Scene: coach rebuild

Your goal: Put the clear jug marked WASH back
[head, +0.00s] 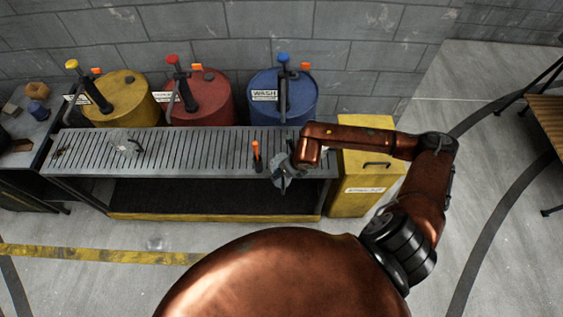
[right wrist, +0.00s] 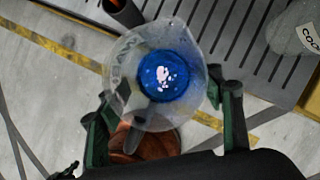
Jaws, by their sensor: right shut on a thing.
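The clear jug (right wrist: 128,82) holds blue liquid and shows from above in the right wrist view. Faint letters show on its side, but I cannot read them surely. My right gripper (right wrist: 165,125) is shut on it, with a finger on each side. In the head view my right gripper (head: 283,168) is at the front right part of the slatted bench top (head: 200,150), and mostly hides the jug. I cannot tell whether the jug touches the bench. The blue drum (head: 268,108) labelled WASH stands behind the bench. My left gripper is not in view.
A yellow drum (head: 125,105) and a red drum (head: 215,105) stand left of the blue one. Another jug (head: 124,147) sits on the bench's left part. An orange-topped dark upright piece (head: 256,157) stands close left of my gripper. A yellow cabinet (head: 352,190) is at right.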

